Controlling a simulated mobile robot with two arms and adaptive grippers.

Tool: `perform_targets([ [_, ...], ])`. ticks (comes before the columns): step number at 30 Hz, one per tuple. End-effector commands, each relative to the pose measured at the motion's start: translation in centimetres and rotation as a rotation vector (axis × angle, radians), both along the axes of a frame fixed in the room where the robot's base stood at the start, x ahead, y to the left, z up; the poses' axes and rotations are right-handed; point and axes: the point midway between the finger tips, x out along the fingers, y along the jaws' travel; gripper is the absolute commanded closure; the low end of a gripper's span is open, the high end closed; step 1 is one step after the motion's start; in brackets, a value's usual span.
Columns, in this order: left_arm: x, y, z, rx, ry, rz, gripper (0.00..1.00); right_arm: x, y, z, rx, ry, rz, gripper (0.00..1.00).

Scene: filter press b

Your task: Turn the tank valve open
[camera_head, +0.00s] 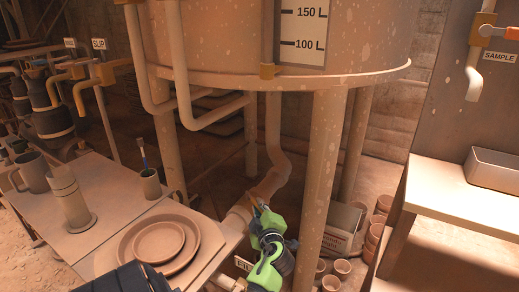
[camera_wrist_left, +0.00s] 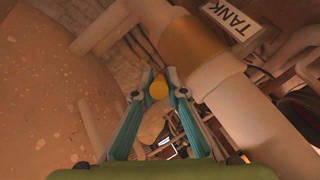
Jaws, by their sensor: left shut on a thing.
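The tank (camera_head: 250,35) is a big speckled tan drum on legs, with a 100 L and 150 L scale. A thick pipe (camera_head: 274,177) runs down below it and bends toward the left. My left gripper (camera_head: 257,204), with green arm links, is at that lower pipe. In the left wrist view, its fingers (camera_wrist_left: 162,82) are closed around a small yellow piece, the tank valve handle (camera_wrist_left: 158,89). A TANK sign (camera_wrist_left: 232,17) is on the pipework beside it. The fingers hide most of the handle in the head view, so its angle is unclear. My right gripper does not show.
A bench (camera_head: 110,211) with plates (camera_head: 160,243), a mug and a flask stands left. A pale bench (camera_head: 470,192) with a metal tray (camera_head: 494,169) stands right. Tank legs (camera_head: 322,170) and several pots (camera_head: 342,268) are close right of my arm.

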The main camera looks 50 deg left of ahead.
Motion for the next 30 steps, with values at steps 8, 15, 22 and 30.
perform_targets([
  [8,0.0,0.1,0.0,0.001,0.000,0.002,0.70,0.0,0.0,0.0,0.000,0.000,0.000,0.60],
  [15,0.0,-0.1,0.0,-0.001,0.000,0.002,0.70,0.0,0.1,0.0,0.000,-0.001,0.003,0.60],
  [22,-1.4,-2.5,0.5,-0.005,-0.001,0.002,0.70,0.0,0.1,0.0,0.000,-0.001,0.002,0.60],
  [30,-3.1,-5.9,1.4,-0.002,-0.001,0.001,0.70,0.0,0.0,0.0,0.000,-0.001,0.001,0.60],
])
